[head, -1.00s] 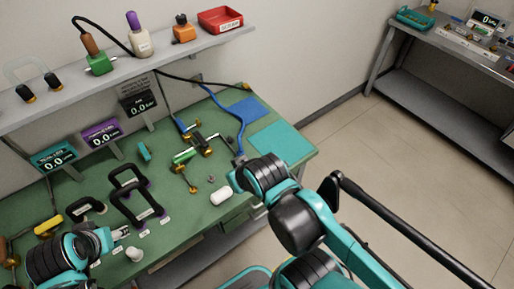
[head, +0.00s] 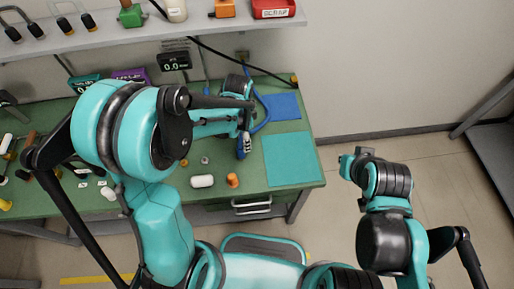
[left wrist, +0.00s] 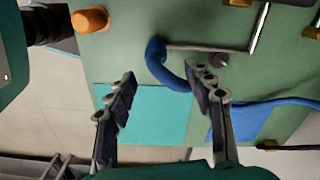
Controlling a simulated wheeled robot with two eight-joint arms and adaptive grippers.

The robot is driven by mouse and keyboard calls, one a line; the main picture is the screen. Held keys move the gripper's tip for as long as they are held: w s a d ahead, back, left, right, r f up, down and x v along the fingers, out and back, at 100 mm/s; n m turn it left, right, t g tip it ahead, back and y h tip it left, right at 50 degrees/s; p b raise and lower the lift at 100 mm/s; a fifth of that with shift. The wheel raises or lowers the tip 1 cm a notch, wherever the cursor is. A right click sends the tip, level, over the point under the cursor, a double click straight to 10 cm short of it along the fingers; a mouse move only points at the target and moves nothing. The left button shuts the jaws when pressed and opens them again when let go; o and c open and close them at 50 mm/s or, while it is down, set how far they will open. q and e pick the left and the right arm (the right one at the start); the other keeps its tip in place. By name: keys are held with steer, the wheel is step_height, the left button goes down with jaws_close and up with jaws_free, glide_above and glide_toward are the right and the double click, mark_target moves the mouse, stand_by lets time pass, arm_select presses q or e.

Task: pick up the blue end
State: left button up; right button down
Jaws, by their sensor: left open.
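The blue hose (head: 264,118) lies on the green bench, and in the left wrist view its curved blue end (left wrist: 156,55) shows between and just beyond my fingertips. My left gripper (head: 243,146) reaches over the bench and hides part of the hose in the head view. In the left wrist view my left gripper (left wrist: 160,78) is open, its fingers apart, with the right finger over or close to the blue curve. I cannot tell whether they touch. My right gripper (head: 351,164) is off the bench's right side; its jaws are too small to read.
A teal mat (head: 292,158) and a blue pad (head: 284,107) lie at the bench's right end. A white cylinder (head: 202,181) and an orange piece (head: 233,180) stand near the front edge. A shelf (head: 210,29) runs along the wall above.

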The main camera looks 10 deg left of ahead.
mark_target(241, 148)
arm_select(q)
steer(key=f+b, duration=0.1)
steer(key=f, duration=0.1)
steer(key=f+b, duration=0.1)
steer(key=f, duration=0.2)
steer(key=s+a+f, duration=0.1)
steer(key=f, duration=0.1)
steer(key=shift+f+b, duration=0.15)
steer(key=shift+b, duration=0.25)
steer(key=c, duration=1.2)
